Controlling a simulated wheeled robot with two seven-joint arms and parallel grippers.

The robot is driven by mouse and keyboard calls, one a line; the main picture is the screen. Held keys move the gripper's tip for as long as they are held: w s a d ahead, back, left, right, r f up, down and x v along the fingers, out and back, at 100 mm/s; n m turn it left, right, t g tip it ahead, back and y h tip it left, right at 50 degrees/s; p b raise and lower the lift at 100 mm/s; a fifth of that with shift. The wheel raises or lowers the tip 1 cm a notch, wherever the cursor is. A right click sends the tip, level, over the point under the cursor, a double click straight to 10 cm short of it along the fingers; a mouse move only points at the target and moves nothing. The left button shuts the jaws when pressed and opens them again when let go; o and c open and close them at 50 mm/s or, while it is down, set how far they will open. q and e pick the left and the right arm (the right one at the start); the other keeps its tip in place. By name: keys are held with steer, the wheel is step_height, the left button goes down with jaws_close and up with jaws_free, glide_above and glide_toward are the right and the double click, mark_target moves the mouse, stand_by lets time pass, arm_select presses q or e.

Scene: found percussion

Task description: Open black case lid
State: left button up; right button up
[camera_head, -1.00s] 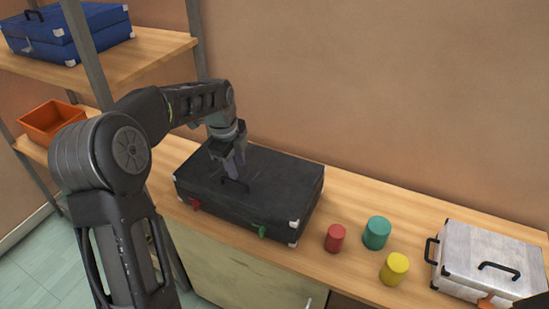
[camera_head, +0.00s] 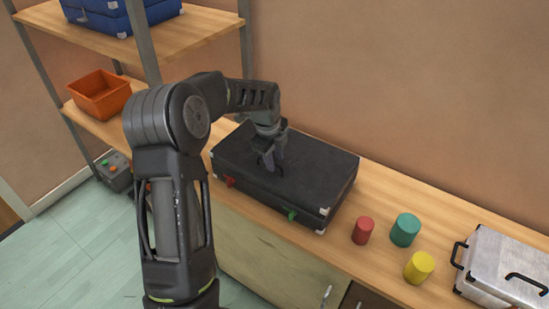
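The black case (camera_head: 315,170) lies flat on the wooden counter with its lid down. It has pale metal corners, a red latch (camera_head: 230,182) and a green latch (camera_head: 292,215) on its front side. My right gripper is not in view.
Red (camera_head: 363,230), green (camera_head: 405,230) and yellow (camera_head: 419,267) cylinders stand right of the case. A silver case (camera_head: 500,265) is at far right. An orange bin (camera_head: 100,94) and a blue case (camera_head: 120,12) sit on shelves at left. The wall is close behind.

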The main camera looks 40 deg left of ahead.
arm_select(q)
steer(key=shift+f, duration=0.45)
steer(key=shift+c, duration=0.4)
jaws_close()
stand_by(0.8)
